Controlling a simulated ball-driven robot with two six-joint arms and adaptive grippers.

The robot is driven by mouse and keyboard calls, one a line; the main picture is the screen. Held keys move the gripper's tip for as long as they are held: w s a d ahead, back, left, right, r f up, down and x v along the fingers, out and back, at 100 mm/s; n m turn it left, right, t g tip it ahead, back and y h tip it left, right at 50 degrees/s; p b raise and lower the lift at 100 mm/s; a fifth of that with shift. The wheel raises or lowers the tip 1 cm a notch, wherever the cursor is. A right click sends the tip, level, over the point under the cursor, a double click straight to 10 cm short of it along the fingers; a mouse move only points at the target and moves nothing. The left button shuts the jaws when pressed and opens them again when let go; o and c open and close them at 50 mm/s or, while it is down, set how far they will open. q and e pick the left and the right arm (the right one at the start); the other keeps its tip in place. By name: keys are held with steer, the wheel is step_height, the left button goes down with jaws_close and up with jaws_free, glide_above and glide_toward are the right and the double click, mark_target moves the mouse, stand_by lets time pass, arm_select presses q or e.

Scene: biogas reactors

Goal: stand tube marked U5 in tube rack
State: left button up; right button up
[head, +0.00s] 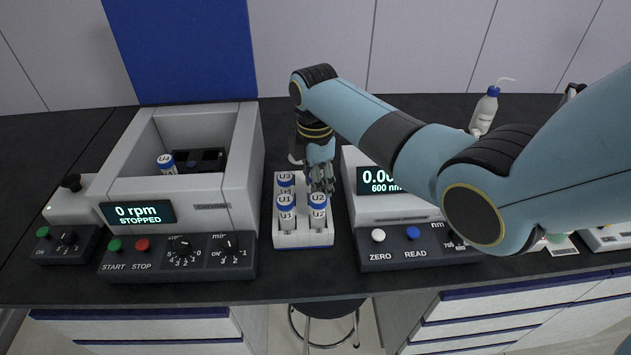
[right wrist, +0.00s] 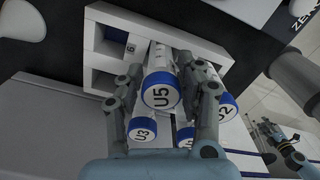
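The white tube rack (head: 304,240) stands on the dark bench, with blue-capped tubes U1 (head: 286,208) and U2 (head: 318,205) upright in its front row and U3 (head: 286,184) behind U1. Tube U5 (right wrist: 161,92) is between the fingers of my right gripper (right wrist: 163,85), which look closed on its sides just below the cap. My right gripper (head: 322,178) is over the rack's right column, behind U2. U5's lower end is hidden, so I cannot tell how deep it sits in the rack. My left gripper (right wrist: 284,146) seems to show small in the right wrist view, its fingers unclear.
The centrifuge (head: 245,150), left of the rack, reads 0 rpm STOPPED, with tube U4 (head: 167,163) inside. The photometer (head: 365,215) stands close on the right. A white wash bottle (head: 485,112) is at the back right. Bare bench lies in front of the rack.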

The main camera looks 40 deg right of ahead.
steer(key=shift+r, duration=0.15)
step_height(320, 180, up, 10)
steer(key=shift+r, duration=0.25)
arm_select(q)
steer(key=shift+s+f, duration=0.1)
arm_select(e)
steer(key=shift+r, duration=0.8)
arm_select(q)
steer(key=shift+s, duration=0.1)
